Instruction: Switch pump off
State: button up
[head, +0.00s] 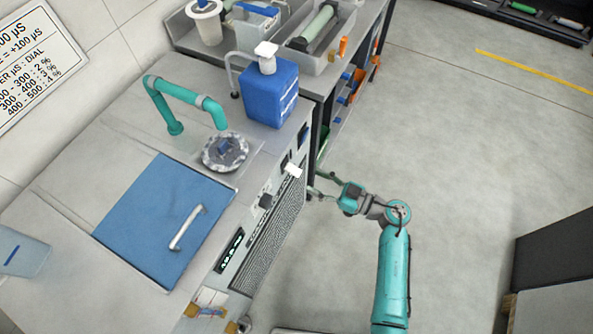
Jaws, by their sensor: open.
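The grey ink unit has a front panel (270,225) with a dark knob or switch (266,201), a white tab-like part (292,170) to its upper right and a small lit green display (231,250) lower left. I cannot tell which of these is the pump switch, or its position. My gripper (317,184) is open and appears empty. It is at the right end of the front panel, just right of the white part; I cannot tell whether it touches anything.
On the unit's top are a blue lid (150,225) with a handle, a teal spout (190,97) over a round drain (225,151), and a blue canister (268,92). A bench (345,62) with trays adjoins behind. A dark cabinet (555,260) stands right; the floor between is clear.

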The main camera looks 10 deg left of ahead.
aim_at(297, 171)
jog(key=x, duration=0.7)
